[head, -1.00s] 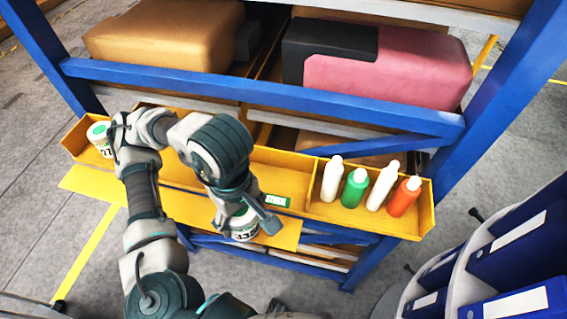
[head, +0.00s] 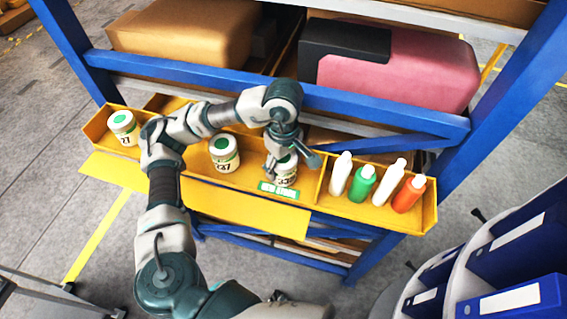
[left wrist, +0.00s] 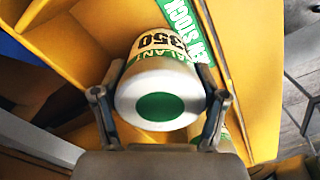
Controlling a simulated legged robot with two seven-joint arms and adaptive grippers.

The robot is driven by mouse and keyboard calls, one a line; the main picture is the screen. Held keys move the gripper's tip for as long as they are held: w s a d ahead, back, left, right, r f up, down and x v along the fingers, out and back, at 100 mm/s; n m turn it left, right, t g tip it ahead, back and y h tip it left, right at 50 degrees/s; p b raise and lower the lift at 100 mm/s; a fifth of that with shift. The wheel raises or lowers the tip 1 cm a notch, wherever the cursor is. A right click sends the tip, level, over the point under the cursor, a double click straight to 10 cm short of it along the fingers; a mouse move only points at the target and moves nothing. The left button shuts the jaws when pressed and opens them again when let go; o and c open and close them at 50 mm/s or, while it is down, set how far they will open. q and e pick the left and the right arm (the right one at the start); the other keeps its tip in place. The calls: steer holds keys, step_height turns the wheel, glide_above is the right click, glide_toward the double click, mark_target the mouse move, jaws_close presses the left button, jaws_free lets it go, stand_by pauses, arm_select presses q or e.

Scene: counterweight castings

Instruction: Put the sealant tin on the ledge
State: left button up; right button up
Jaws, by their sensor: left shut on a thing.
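A white sealant tin with a green-dotted lid (left wrist: 163,98) is between the two fingers of my left gripper (left wrist: 160,100), its label reading 350. In the head view, my left gripper (head: 285,155) points down and the held tin (head: 286,176) is at the yellow tray, behind a green label. I cannot tell whether the tin touches the tray floor. The flat yellow ledge (head: 250,217) runs along the front of the tray, lower and to the left of the tin; its surface is bare. My right gripper is not in view.
The yellow tray (head: 427,222) also holds one tin (head: 224,153) left of the held one and another (head: 123,127) at its left end. Several bottles (head: 363,182) stand in its right compartment. A blue rack beam (head: 250,88) crosses behind; blue binders (head: 510,300) are at right.

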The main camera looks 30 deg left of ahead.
arm_select(q)
steer(key=shift+w+f, duration=0.1)
steer(key=shift+a, duration=0.1)
steer(key=shift+f, duration=0.1)
steer(key=o, duration=1.1)
steer(key=shift+r, duration=0.4)
step_height(320, 180, up, 12)
steer(key=shift+f+p, duration=0.2)
steer(key=shift+p, duration=0.7)
